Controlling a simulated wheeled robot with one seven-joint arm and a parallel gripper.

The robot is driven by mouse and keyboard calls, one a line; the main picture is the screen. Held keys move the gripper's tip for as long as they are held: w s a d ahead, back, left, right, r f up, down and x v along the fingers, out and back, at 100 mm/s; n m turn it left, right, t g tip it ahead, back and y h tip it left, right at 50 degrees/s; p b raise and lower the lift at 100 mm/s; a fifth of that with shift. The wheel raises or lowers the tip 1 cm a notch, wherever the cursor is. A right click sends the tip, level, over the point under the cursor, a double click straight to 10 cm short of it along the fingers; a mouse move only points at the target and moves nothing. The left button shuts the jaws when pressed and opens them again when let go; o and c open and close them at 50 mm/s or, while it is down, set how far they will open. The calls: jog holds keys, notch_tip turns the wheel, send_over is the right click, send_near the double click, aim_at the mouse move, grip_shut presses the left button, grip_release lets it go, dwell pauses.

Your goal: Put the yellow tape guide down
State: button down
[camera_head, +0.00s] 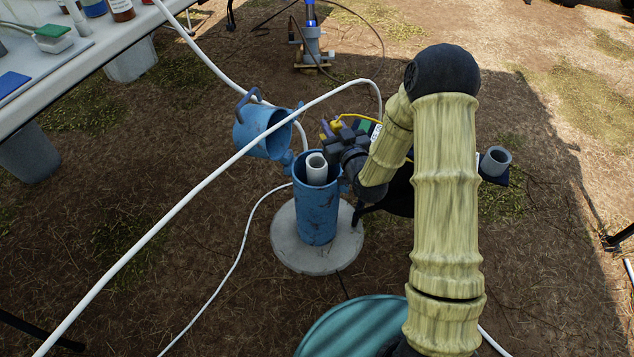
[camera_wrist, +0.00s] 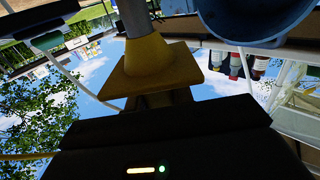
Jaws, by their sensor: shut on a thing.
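The yellow tape guide (camera_wrist: 155,65), with a flat square flange and a tapering neck, is in my gripper's jaws (camera_wrist: 160,98) in the wrist view. A grey cylinder shows beyond its neck; I cannot tell whether they touch. In the head view my gripper (camera_head: 334,140) is just above and behind the blue well casing (camera_head: 317,215), to the right of its open lid. Only small yellow parts show there, and the guide is mostly hidden. The white inner pipe (camera_head: 316,172) stands inside the casing, its top open.
The open blue lid (camera_head: 262,131) is at the casing's left. A round concrete pad (camera_head: 283,238) surrounds its foot. A white hose (camera_head: 200,188) arches across. A table (camera_head: 105,40) with bottles is at upper left. A teal drum (camera_head: 355,325) is in front.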

jog(key=a, duration=0.1)
jog(key=a+r+b, duration=0.1)
jog(key=a, duration=0.1)
jog(key=a+b, duration=0.1)
jog(key=a, duration=0.1)
jog(key=shift+w+r, duration=0.25)
jog(key=shift+r, duration=0.05)
notch_tip(320, 180, down, 6)
jog(key=b, duration=0.3)
jog(key=shift+f+b, duration=0.15)
jog(key=shift+b, duration=0.15)
notch_tip(320, 180, down, 4)
jog(key=shift+r+b, duration=0.1)
jog(key=shift+b, duration=1.15)
